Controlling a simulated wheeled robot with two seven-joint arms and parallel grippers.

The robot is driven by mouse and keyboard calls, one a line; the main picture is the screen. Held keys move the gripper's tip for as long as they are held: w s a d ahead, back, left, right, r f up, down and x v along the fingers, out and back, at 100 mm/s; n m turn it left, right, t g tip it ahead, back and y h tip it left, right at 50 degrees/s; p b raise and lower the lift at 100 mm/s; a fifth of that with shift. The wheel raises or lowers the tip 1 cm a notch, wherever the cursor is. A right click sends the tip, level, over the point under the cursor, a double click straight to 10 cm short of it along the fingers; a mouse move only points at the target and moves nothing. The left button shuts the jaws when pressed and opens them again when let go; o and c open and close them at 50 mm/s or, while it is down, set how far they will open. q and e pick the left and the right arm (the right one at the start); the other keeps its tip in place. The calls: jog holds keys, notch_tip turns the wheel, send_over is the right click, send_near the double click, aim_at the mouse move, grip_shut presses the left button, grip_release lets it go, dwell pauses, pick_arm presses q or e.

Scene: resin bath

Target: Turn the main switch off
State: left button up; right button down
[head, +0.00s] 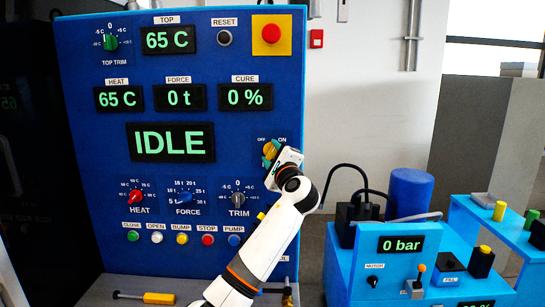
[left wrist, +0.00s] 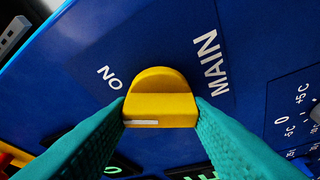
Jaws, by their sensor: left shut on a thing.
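The main switch (head: 270,150) is a yellow knob on the right side of the blue control panel, below the CURE display. Small OFF and ON labels sit above it, OFF on the left and ON on the right. My left gripper (head: 273,157) reaches it from the lower right and partly covers it. In the left wrist view the yellow knob (left wrist: 160,97) sits between the two teal fingertips of my left gripper (left wrist: 161,112), which is shut on it. A white mark shows on the knob's near face. I cannot tell which label the knob points to. My right gripper is not in view.
The panel's display (head: 171,142) reads IDLE. A red emergency button (head: 271,33) is at the top right. A blue pump unit (head: 385,265) reading 0 bar stands at right.

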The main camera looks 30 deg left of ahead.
pick_arm(q)
jog(key=n+g, duration=0.1)
jog(key=n, duration=0.2)
jog(key=shift+d, duration=0.1)
jog(key=n+g+h, duration=0.1)
jog(key=n, duration=0.2)
jog(key=shift+r+h+p, duration=0.1)
jog(key=shift+h+p, duration=0.2)
jog(key=shift+p, duration=0.1)
jog(key=n, duration=0.2)
jog(key=n+h+p, duration=0.1)
jog(key=n, duration=0.1)
jog(key=shift+r+g+h, duration=0.1)
jog(key=shift+g+h, duration=0.2)
jog(key=shift+n+h+p, duration=0.8)
jog(key=shift+n+p, duration=0.05)
jog(key=shift+n, duration=0.45)
jog(key=o, duration=1)
jog(key=shift+s, duration=0.1)
jog(key=b+v, duration=0.2)
jog(key=v, duration=0.9)
jog(key=shift+s+d+b, duration=0.25)
jog(key=shift+s+b, duration=0.1)
